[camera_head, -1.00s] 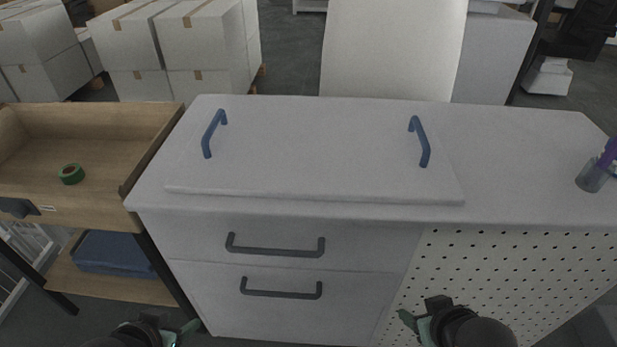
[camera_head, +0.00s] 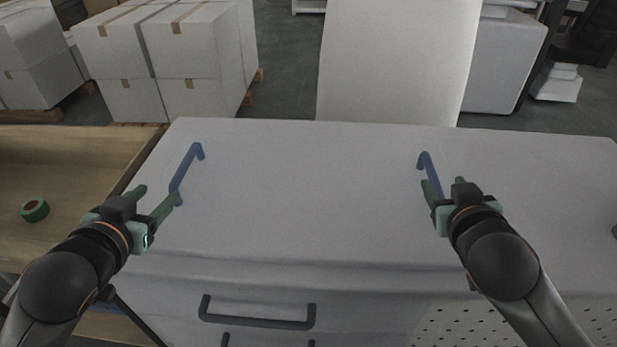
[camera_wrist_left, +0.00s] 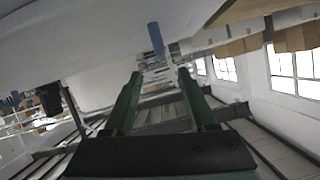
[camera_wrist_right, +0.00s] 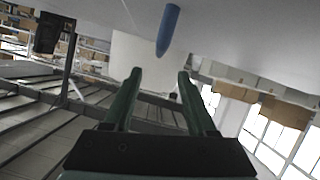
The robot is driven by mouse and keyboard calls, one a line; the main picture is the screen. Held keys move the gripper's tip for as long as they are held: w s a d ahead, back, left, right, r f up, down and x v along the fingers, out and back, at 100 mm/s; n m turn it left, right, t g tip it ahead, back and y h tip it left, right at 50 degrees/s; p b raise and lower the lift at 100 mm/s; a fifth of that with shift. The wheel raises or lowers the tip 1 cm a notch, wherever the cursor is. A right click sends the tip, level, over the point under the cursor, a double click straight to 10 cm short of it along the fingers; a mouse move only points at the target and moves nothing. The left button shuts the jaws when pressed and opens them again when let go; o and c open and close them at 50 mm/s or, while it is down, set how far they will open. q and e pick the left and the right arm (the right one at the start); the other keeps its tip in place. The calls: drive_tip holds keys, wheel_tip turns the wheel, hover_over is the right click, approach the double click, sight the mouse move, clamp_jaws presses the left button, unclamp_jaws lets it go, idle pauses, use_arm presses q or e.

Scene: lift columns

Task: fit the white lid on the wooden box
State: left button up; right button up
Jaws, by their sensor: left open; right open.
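The white lid (camera_head: 305,205) lies flat on the white workbench. It has a blue left handle (camera_head: 186,168) and a blue right handle (camera_head: 425,166). The open wooden box (camera_head: 75,146) stands at the left, partly out of the picture. My left gripper (camera_head: 159,194) is open and empty, by the near end of the left handle. In the left wrist view that handle (camera_wrist_left: 156,38) lies ahead of the fingertips, about between them. My right gripper (camera_head: 446,186) is open, just right of the right handle. In the right wrist view that handle (camera_wrist_right: 168,30) is ahead of the fingers, not between them.
A green tape roll (camera_head: 34,209) lies inside the wooden box. White cartons (camera_head: 195,45) and a tall white panel (camera_head: 397,60) stand behind.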

sight(180, 170)
use_arm(q)
drive_tip(key=shift+s, duration=0.2)
use_arm(e)
drive_tip(key=shift+s, duration=0.2)
use_arm(q)
drive_tip(key=x, duration=1.2)
drive_tip(key=shift+w+f, duration=0.1)
drive_tip(key=shift+w, duration=0.2)
use_arm(e)
drive_tip(key=x, duration=1.2)
drive_tip(key=shift+w+f, duration=0.15)
drive_tip(key=shift+w, duration=0.15)
use_arm(q)
clamp_jaws()
use_arm(e)
clamp_jaws()
use_arm(q)
drive_tip(key=shift+w+r, duration=0.1)
drive_tip(key=shift+r, duration=0.3)
use_arm(e)
drive_tip(key=shift+w+r, duration=0.1)
drive_tip(key=shift+r, duration=0.3)
